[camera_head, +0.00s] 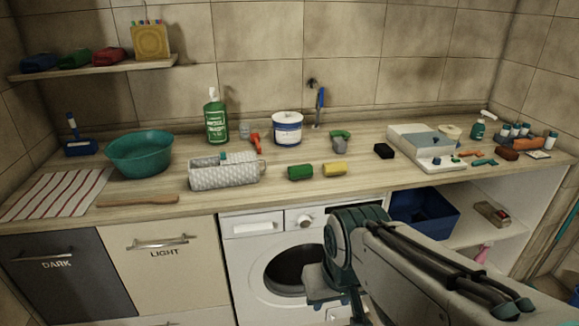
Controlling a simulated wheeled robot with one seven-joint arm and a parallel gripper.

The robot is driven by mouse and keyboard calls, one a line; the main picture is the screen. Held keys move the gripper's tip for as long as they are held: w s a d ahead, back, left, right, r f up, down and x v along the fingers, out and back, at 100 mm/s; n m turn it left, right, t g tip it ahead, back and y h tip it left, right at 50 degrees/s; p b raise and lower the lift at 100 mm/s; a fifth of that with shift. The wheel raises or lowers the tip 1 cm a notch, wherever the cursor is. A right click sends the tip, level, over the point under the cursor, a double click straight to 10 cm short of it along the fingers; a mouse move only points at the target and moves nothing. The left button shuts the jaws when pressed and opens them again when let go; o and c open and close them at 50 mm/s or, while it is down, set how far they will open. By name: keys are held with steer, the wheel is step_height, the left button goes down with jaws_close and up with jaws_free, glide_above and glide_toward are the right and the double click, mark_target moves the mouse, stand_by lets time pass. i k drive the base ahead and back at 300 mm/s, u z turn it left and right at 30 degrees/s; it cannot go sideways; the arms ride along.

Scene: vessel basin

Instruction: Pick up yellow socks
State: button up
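A small yellow bundle (335,169), which looks like rolled yellow socks, lies on the wooden countertop (375,182) near its front edge. A similar green bundle (300,172) lies just left of it, with a small gap. My gripper (337,310) is low in front of the washing machine, below the counter edge and well apart from the yellow bundle. It runs off the bottom of the picture and is partly hidden by my arm, so its fingers cannot be made out clearly.
A grey-white basket (224,171) stands left of the bundles. A grey cup with a green top (340,141) stands behind them, and a black block (384,151) lies to the right. A white device (428,150) is farther right. The washing machine (255,258) is below the counter.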

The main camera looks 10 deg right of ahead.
mark_target(339, 168)
steer(key=k, duration=0.55)
steer(key=z, duration=0.9)
steer(key=i, duration=1.4)
steer(key=u, duration=0.7)
steer(key=i, duration=0.55)
steer(key=u, duration=0.6)
